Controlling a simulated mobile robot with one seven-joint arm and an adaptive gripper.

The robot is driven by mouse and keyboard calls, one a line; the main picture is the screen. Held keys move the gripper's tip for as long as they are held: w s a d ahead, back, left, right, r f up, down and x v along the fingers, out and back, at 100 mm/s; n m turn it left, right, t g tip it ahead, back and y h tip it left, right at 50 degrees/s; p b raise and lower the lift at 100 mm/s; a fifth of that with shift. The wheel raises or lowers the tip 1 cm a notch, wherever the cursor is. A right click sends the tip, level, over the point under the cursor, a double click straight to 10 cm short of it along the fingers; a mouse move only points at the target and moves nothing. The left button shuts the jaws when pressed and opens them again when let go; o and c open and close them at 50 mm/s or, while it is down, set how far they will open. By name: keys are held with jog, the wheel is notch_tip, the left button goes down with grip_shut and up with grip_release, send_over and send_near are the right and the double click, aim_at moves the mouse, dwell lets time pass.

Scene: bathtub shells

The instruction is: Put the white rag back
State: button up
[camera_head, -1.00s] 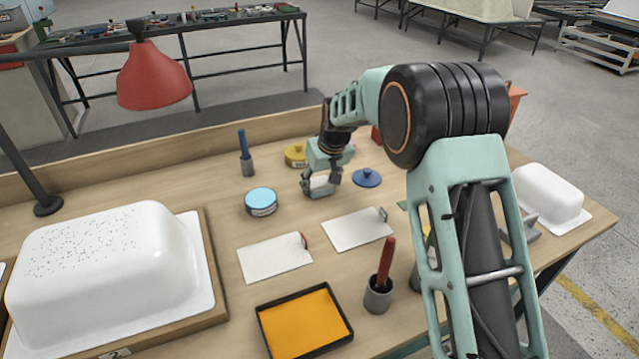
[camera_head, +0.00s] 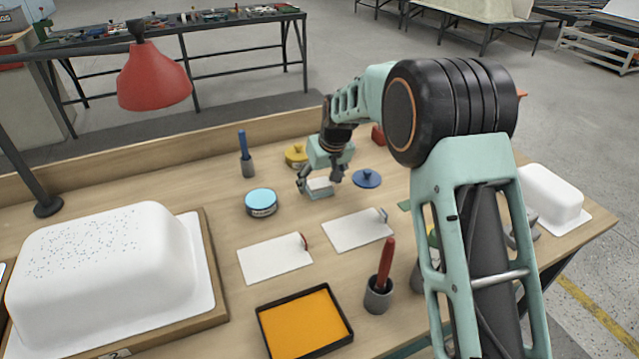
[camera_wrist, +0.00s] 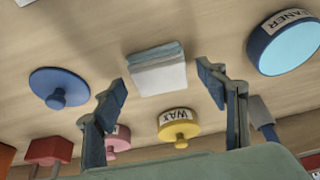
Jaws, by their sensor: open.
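The white rag (camera_head: 319,184) is a small folded block on the wooden bench, beyond the two white sheets. The wrist view shows its white face (camera_wrist: 160,79) with a blue-grey layer along one edge; I cannot tell if that layer is part of it. My gripper (camera_head: 319,180) is open just above the rag, its fingers spread apart to either side. In the wrist view my gripper (camera_wrist: 163,82) has nothing between its fingers but the view of the rag, which looks clear of both.
A blue-lidded cleaner tin (camera_head: 261,202), a yellow wax tin (camera_head: 296,155) and a blue knobbed lid (camera_head: 367,178) stand around it. A white tub shell (camera_head: 100,270) fills the left.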

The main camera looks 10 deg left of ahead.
jog(key=v, duration=1.1)
jog(key=shift+p, duration=0.35)
jog(key=shift+d, duration=0.1)
